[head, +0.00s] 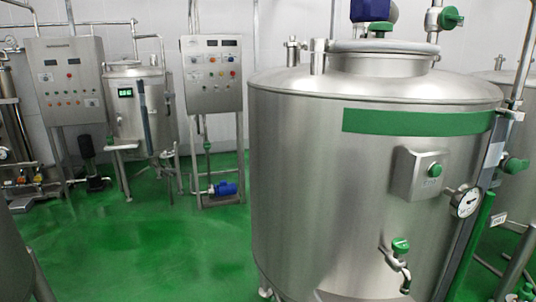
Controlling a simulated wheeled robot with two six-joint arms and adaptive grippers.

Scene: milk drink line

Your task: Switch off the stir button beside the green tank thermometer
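A large steel tank (310,150) with a green band (415,122) fills the right half of the head view. A dial thermometer (467,202) with a white face sticks out of its lower right side. A steel button box (418,174) is fixed to the tank just up and left of the thermometer. It bears a round green stir button (434,170) on its right part. I cannot tell from its look whether the button is on or off. Neither of my grippers is in view.
A green-handled tap (400,246) juts out low on the tank. A green vertical pipe (472,245) runs beside the thermometer. Control cabinets (211,73) and a smaller tank (135,110) stand at the back left. The green floor (170,240) left of the large tank is clear.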

